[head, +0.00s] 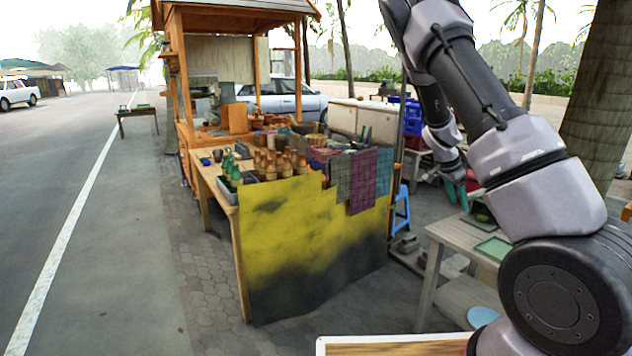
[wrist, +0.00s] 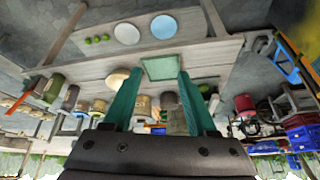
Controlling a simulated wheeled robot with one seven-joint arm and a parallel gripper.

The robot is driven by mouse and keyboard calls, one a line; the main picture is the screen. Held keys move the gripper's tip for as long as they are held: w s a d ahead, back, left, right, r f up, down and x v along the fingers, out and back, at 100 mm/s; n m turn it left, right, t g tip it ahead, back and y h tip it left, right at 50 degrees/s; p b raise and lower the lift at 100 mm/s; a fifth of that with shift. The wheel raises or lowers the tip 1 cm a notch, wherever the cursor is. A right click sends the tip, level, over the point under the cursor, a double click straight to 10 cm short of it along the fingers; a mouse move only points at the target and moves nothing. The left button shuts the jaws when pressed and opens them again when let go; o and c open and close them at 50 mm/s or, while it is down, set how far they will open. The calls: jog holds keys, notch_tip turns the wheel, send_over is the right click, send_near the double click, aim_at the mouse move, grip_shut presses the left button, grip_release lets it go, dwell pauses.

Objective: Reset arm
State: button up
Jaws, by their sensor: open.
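My gripper (head: 465,190) is at the end of my arm on the right of the head view, over the area behind the yellow-draped stall. In the wrist view its two teal fingers (wrist: 160,75) are spread apart, with nothing held between them. The wrist view is upside down. A green square tray (wrist: 160,68) on a wooden table (wrist: 95,68) shows between the fingertips, beyond them. Pots and jars (wrist: 147,105) stand on a surface further off, and the fingers and gripper body partly hide them. I cannot tell which of them is a clay mortar.
The stall counter (head: 205,170) holds bottles and jars, with a yellow cloth (head: 285,235) over its front. A low table (head: 455,235) with a green tray (head: 493,248) stands beside my arm. A blue stool (head: 402,210) is behind the stall.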

jog(key=s+a+r+n+t+y, duration=0.1)
jog(key=s+a+r+n+y, duration=0.1)
jog(key=s+a+r, duration=0.4)
jog(key=s+a+r+n+t+y, duration=0.15)
jog(key=s+r, duration=0.25)
jog(key=r, duration=0.4)
jog(key=s+a+r+n+y, duration=0.2)
jog(key=s+a+r+y, duration=0.1)
jog(key=s+a+r, duration=0.3)
jog(key=s+a+r+n+t, duration=0.1)
jog(key=s+a+r+n, duration=0.1)
jog(key=s+r, duration=0.2)
jog(key=s+a+r+n+t, duration=0.2)
jog(key=s+r, duration=0.3)
jog(key=s, duration=0.6)
jog(key=shift+s+a+n+y, duration=0.15)
jog(key=shift+a+n+y, duration=0.3)
jog(key=shift+n, duration=0.4)
